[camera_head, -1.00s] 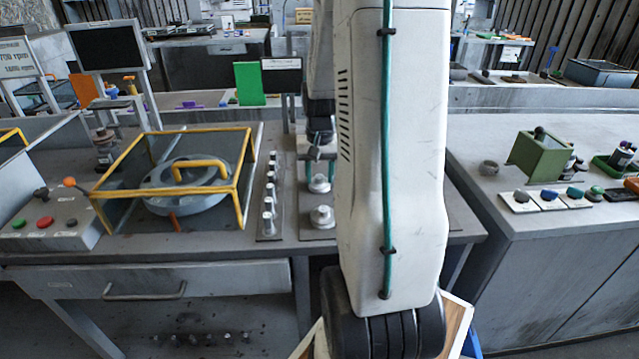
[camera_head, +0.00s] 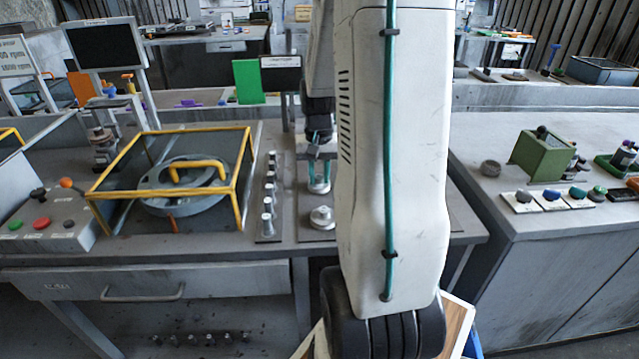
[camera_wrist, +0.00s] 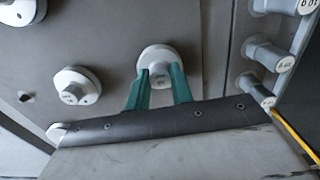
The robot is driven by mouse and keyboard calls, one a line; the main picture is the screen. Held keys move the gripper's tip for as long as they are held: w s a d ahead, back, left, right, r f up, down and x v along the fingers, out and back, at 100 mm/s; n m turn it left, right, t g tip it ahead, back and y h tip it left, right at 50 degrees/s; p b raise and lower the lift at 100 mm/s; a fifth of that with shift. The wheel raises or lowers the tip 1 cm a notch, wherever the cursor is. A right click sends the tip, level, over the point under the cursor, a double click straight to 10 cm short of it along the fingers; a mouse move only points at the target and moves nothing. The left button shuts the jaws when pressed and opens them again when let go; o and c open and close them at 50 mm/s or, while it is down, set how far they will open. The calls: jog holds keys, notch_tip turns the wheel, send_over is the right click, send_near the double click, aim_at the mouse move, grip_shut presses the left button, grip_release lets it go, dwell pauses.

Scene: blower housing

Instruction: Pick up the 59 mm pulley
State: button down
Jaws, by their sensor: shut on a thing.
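A pale, stepped round pulley (camera_wrist: 157,56) with a small dark label on its end is between the green fingers of my gripper (camera_wrist: 160,88) in the wrist view. The label is too small to read, so I cannot confirm 59 mm. The fingers are shut on its narrower part. In the head view my gripper (camera_head: 319,178) is down at the same pulley (camera_head: 319,188) on the grey bench plate. I cannot tell whether it is off the plate. A second pulley (camera_head: 322,217) stands nearer the bench front; other similar pulleys show in the wrist view (camera_wrist: 75,87).
A row of labelled cylinders (camera_head: 268,205) stands just left of the plate. Further left, a yellow-framed guard (camera_head: 240,190) surrounds a round housing. A button box (camera_head: 50,222) is at the far left. My arm hides the bench to the right of the pulleys.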

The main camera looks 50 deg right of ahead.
jog(key=shift+d+r, duration=0.1)
jog(key=shift+r, duration=0.65)
jog(key=shift+r, duration=0.15)
jog(key=shift+r, duration=2.4)
jog(key=s+a+r, duration=0.2)
jog(key=s+a, duration=0.2)
jog(key=s, duration=0.3)
jog(key=shift+s+a, duration=0.3)
jog(key=shift+a, duration=0.05)
